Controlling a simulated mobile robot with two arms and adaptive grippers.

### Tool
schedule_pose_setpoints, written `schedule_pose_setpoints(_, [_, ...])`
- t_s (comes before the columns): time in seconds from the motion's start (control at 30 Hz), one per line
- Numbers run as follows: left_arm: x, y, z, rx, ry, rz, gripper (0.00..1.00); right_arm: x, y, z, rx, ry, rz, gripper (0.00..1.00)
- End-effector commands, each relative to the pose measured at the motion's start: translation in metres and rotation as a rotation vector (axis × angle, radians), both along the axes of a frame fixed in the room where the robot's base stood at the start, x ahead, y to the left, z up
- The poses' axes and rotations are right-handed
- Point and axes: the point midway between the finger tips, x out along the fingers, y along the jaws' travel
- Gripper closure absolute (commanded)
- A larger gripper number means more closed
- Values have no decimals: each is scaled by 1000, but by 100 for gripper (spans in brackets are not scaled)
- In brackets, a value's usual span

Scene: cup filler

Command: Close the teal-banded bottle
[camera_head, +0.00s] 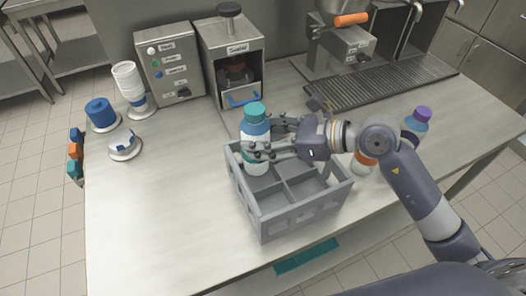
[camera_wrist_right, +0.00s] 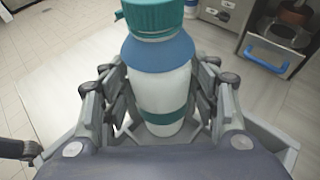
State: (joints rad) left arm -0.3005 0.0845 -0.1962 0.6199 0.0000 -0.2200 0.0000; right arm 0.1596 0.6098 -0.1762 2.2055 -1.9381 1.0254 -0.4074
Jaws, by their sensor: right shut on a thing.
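The teal-banded bottle (camera_head: 256,138) is white with a blue shoulder, a teal cap and a teal band low on its body. It stands nearly upright at the back left compartment of the grey crate (camera_head: 290,214); I cannot tell whether its base rests on the crate floor. My right gripper (camera_head: 264,140) comes from the right and is shut around the bottle's body. In the right wrist view the bottle (camera_wrist_right: 160,88) is between the fingers, with its teal cap (camera_wrist_right: 153,14) on top, a small tab at the cap's left. My left gripper is not in view.
A sealer machine (camera_head: 232,50) and a control box (camera_head: 168,65) stand behind the crate. Stacked cups (camera_head: 128,78) and a blue container (camera_head: 100,112) are at left. A purple-capped bottle (camera_head: 416,122) and an orange-banded bottle (camera_head: 362,164) are near my right arm. The front left table is clear.

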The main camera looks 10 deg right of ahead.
Motion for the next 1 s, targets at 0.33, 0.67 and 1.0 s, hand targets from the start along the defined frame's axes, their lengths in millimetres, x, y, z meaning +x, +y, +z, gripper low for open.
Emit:
schedule_pose_setpoints(0.33, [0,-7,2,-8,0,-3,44,1,0,-18,2,-6,0,100])
schedule_pose_setpoints(0.67, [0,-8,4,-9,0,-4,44,0,0,-38,5,1,-2,100])
schedule_pose_setpoints(1.0, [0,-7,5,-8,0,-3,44,1,0,-56,3,-6,-1,100])
